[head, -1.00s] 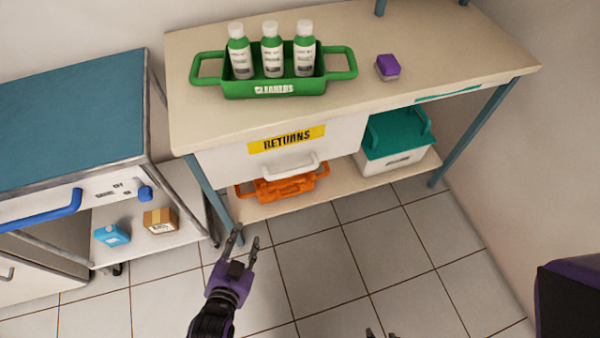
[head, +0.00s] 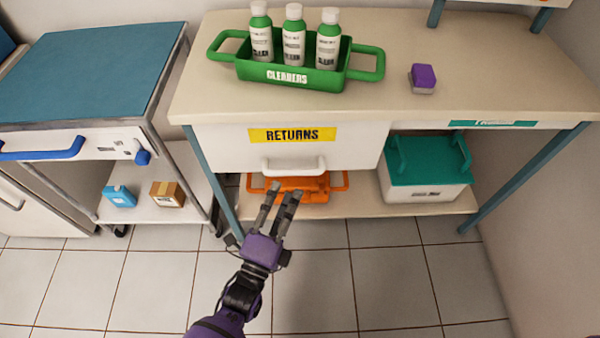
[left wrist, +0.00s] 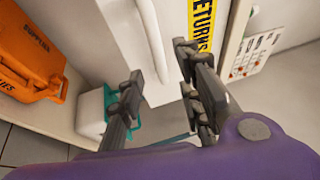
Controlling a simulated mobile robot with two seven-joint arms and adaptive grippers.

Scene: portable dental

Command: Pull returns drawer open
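The returns drawer (head: 225,146) is a white front under the bench top with a yellow RETURNS label (head: 292,135) and a white bar handle (head: 293,166). It looks shut. My left gripper (head: 281,200) is open and empty, just below and in front of the handle in the head view. In the left wrist view the handle (left wrist: 152,40) stands beyond the spread fingers (left wrist: 160,95), apart from them, with the label (left wrist: 200,25) to its right. My right gripper is not in view now.
An orange case (head: 312,190) and a white box with a teal lid (head: 425,192) sit on the lower shelf. A green cleaners caddy (head: 300,73) with bottles and a purple-topped block (head: 423,78) stand on top. A blue-topped cart (head: 85,70) is at left. The floor in front is clear.

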